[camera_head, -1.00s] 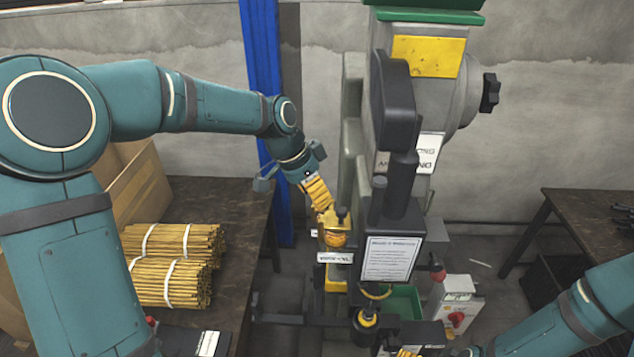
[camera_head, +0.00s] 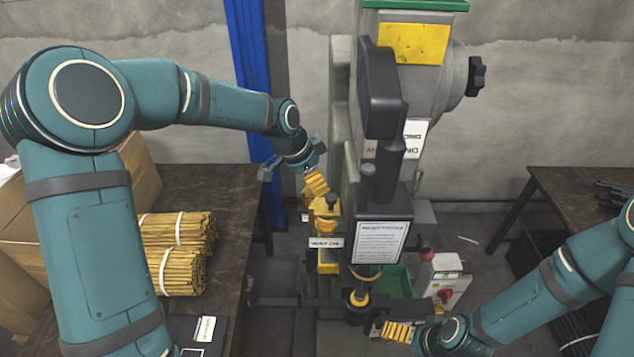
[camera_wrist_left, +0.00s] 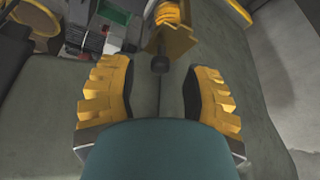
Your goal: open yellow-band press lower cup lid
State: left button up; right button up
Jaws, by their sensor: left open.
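The press (camera_head: 413,43) carries a yellow plate on its grey body. On its left front is a yellow cup fitting (camera_head: 326,226) with a dark knob on top and a white label below. A second yellow-and-black cup (camera_head: 358,298) sits lower, near the green bin. My left gripper (camera_head: 316,184) is just above and left of the upper fitting.
Bundles of yellow sticks (camera_head: 178,270) lie on the left table beside a cardboard box. A green bin (camera_head: 393,282) and a switch box with a red button (camera_head: 440,285) stand right of the press base. Another table (camera_head: 575,195) is at right.

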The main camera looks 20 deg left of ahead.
pick_arm(q)
jog(key=shift+x, duration=0.9)
grip_shut()
